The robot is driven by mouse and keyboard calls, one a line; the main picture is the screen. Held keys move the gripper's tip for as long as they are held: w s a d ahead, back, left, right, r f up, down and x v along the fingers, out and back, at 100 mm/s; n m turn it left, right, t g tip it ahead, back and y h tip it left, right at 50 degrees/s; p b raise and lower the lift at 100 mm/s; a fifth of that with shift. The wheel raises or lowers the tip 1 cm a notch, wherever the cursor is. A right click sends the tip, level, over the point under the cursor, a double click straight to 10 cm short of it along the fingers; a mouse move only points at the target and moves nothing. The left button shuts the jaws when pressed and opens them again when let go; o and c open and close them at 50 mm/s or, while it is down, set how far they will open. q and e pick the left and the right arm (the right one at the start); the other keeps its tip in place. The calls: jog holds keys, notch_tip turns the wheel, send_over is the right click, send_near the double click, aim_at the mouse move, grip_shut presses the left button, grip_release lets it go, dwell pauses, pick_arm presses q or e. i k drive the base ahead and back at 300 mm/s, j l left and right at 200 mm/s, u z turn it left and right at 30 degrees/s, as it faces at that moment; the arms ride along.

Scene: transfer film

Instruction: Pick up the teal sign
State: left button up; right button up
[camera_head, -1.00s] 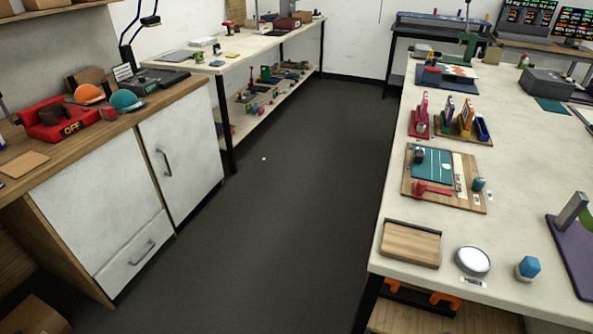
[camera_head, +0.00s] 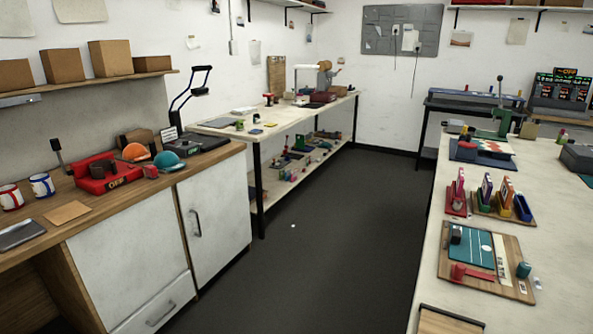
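A flat teal panel (camera_head: 472,247) with white markings lies on a wooden board (camera_head: 508,258) on the right-hand table. It is the most sign-like teal thing in view, but I cannot tell for sure that it is the teal sign. A dark block sits on its upper left part, and a red tool (camera_head: 474,275) lies along its lower edge. A small teal piece (camera_head: 523,270) stands to its right. A teal cap (camera_head: 168,161) rests on the left counter. Neither of my grippers shows in the view.
The left counter (camera_head: 66,211) carries a red press (camera_head: 100,178), mugs and an orange cap. A long shelf table (camera_head: 285,118) stands at the back. Dark floor (camera_head: 310,235) lies open between the left furniture and the right table (camera_head: 432,235).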

aim_at(472, 246)
jog(key=z, duration=1.25)
jog(key=u, duration=0.55)
jog(key=j+u, duration=0.1)
jog(key=j, duration=0.2)
jog(key=i+j, duration=0.15)
jog(key=j, duration=0.15)
jog(key=i+j, duration=0.15)
jog(key=j, duration=0.15)
jog(key=i+j, duration=0.25)
jog(key=j, duration=0.3)
jog(key=i+j, duration=0.2)
jog(key=i, duration=0.15)
jog(key=i+j, duration=0.15)
jog(key=i, duration=0.2)
jog(key=i+j, duration=0.2)
jog(key=i, duration=0.15)
jog(key=i+z, duration=0.4)
jog(key=i, duration=0.15)
jog(key=i+j+z, duration=0.2)
jog(key=i+z, duration=0.25)
jog(key=i, duration=0.1)
